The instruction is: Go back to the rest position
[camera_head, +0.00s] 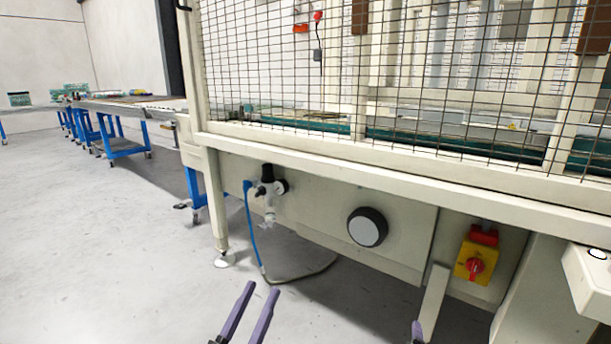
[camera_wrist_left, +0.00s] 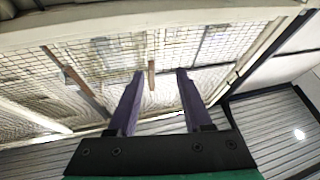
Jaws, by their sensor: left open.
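My left gripper (camera_head: 255,299) shows at the bottom of the head view, its two purple fingers apart with nothing between them. In the left wrist view its fingers (camera_wrist_left: 159,75) are also spread and empty, with the cream frame and wire mesh of the machine behind them. A small purple tip of my right gripper (camera_head: 417,332) shows at the bottom edge of the head view; the rest is out of frame. No egg tray is clearly seen.
A cream machine with a mesh guard (camera_head: 330,75) fills the right side. It carries a yellow and red switch (camera_head: 475,264), a round black knob (camera_head: 367,227) and a blue hose (camera_head: 252,230). Blue-legged tables (camera_head: 125,150) stand far left. The grey floor (camera_head: 90,250) at left is clear.

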